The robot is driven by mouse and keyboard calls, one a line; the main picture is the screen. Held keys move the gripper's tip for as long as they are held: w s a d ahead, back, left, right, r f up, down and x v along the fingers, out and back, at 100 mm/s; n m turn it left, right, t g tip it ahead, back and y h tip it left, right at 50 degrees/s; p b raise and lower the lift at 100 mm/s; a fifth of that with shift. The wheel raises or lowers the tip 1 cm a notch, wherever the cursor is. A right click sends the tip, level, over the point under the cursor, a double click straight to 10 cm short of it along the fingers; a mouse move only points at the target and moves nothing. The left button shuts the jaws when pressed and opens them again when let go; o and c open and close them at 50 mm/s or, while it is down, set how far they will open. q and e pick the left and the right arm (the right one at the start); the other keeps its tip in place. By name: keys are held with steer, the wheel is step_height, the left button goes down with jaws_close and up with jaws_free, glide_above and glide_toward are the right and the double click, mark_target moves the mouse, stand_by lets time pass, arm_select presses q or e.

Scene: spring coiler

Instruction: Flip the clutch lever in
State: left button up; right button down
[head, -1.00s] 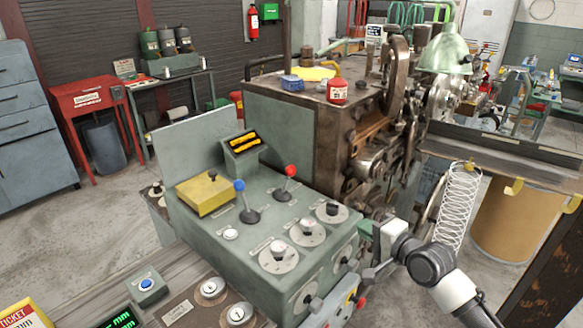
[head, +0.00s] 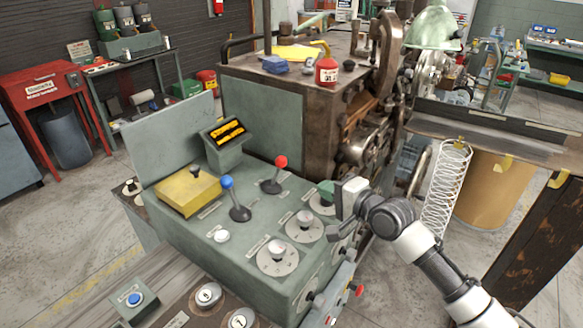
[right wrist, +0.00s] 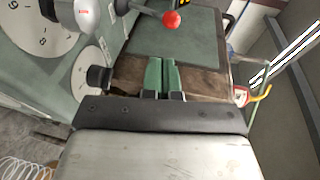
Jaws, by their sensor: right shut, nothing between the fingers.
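Two levers stand on the green control box: one with a red ball (head: 281,161) and one with a blue ball (head: 227,182). No label that I can read tells which is the clutch lever. Both lean slightly in the head view. My right gripper (head: 327,188) is shut and empty, with its green fingertips to the right of the red-ball lever and apart from it. In the right wrist view, the shut green fingers (right wrist: 161,76) point toward the panel, and the red ball (right wrist: 171,19) shows beyond them. My left gripper is not in view.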

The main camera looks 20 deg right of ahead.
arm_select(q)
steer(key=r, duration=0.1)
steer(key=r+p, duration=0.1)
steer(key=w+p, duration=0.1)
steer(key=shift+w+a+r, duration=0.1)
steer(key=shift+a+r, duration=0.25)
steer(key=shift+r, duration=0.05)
arm_select(e)
steer(key=r+x, duration=0.2)
steer(key=x, duration=0.9)
steer(key=shift+w+a+f, duration=0.3)
steer(key=shift+w+f, duration=0.05)
steer(key=shift+w, duration=0.1)
steer(key=shift+w, duration=0.1)
